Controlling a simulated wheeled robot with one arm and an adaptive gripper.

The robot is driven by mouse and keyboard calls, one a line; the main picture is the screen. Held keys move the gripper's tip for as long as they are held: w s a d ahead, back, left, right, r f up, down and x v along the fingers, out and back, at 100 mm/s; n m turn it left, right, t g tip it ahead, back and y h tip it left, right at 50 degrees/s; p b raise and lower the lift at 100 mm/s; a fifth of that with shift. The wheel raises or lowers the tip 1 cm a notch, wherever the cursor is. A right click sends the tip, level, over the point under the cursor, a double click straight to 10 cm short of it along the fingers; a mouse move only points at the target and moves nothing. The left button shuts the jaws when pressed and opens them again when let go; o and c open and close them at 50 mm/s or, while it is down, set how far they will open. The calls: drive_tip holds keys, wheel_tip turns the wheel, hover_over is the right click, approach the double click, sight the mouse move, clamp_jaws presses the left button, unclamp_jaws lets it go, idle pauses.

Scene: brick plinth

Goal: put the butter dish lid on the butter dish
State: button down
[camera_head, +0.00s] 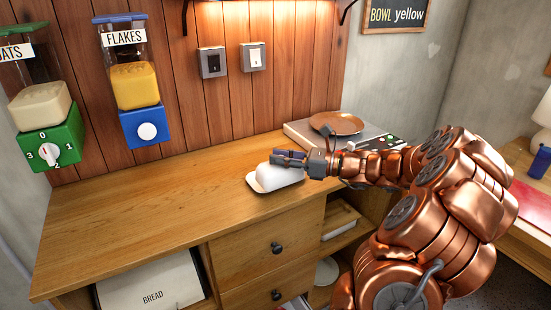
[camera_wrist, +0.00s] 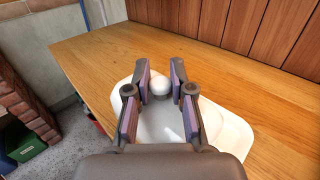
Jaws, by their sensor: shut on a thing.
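The white butter dish lid (camera_head: 276,178) is at the front middle of the wooden counter, over the pale butter dish (camera_head: 263,190), whose rim shows below it. My gripper (camera_head: 289,158) comes in from the right at the top of the lid. The lid's smooth body (camera_wrist: 163,124) shows below the knob, and the dish rim (camera_wrist: 238,138) shows on the right. I cannot tell whether the lid touches the dish all round.
A grey appliance (camera_head: 372,137) with a copper plate (camera_head: 336,123) on it stands behind my arm. OATS (camera_head: 42,105) and FLAKES (camera_head: 136,85) dispensers hang on the wall at left. The counter (camera_head: 140,215) left of the dish is clear.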

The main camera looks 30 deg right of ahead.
drive_tip(key=shift+w+d+f, duration=0.35)
drive_tip(key=shift+w+f, duration=0.3)
drive_tip(key=shift+w, duration=0.25)
drive_tip(key=shift+w+d+f, duration=0.35)
drive_tip(key=shift+w+f, duration=0.35)
drive_tip(key=shift+w, duration=0.2)
drive_tip(key=shift+w+d+f, duration=0.35)
drive_tip(key=shift+w+f, duration=0.3)
drive_tip(key=shift+w, duration=0.25)
drive_tip(key=c, duration=1)
unclamp_jaws()
drive_tip(key=shift+f, duration=0.15)
